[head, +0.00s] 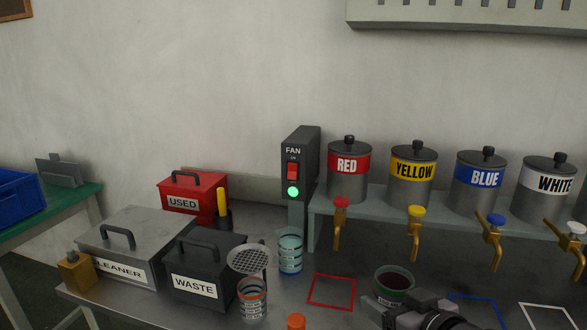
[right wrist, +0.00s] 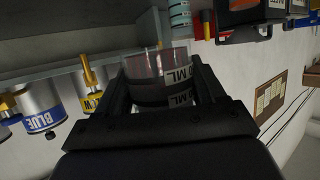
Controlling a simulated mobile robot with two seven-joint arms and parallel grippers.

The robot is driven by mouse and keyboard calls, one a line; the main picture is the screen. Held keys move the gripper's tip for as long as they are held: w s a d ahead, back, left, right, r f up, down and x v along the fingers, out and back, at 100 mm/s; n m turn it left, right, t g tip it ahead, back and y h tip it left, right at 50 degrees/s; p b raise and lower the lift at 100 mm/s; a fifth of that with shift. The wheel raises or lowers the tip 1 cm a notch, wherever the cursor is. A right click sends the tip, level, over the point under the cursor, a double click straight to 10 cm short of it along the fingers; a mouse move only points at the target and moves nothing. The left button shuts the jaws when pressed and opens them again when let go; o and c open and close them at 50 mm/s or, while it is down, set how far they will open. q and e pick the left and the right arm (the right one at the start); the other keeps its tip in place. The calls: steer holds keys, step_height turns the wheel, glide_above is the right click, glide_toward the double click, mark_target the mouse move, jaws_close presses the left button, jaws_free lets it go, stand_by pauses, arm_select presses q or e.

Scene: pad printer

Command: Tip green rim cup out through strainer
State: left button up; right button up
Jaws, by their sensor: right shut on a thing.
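The green rim cup (head: 393,272) is in the front right of the head view, with dark red content inside. My right gripper (head: 393,304) is shut on it, and the cup looks close to upright. In the right wrist view, the clear cup wall (right wrist: 160,62) with "ML" marks sits between the two fingers (right wrist: 160,85). The strainer (head: 248,260) is a round, perforated grey disc to the left, beside the black WASTE box (head: 205,268). The cup is apart from the strainer. My left gripper is not in view.
A teal-banded cup (head: 290,252) and an orange-rimmed cup (head: 252,298) stand near the strainer. An orange cap (head: 296,321) shows at the front edge. The red square outline (head: 332,305) is empty. Brass taps (head: 340,228) hang from the shelf of ink tanks (head: 349,180).

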steer(key=s+d+f+m+t+h, duration=0.1)
steer(key=s+d+f+m+h, duration=0.1)
steer(key=s, duration=0.6)
steer(key=shift+s+d+f+m+h, duration=0.2)
steer(key=shift+d+m+h, duration=0.6)
steer(key=shift+d+h, duration=0.3)
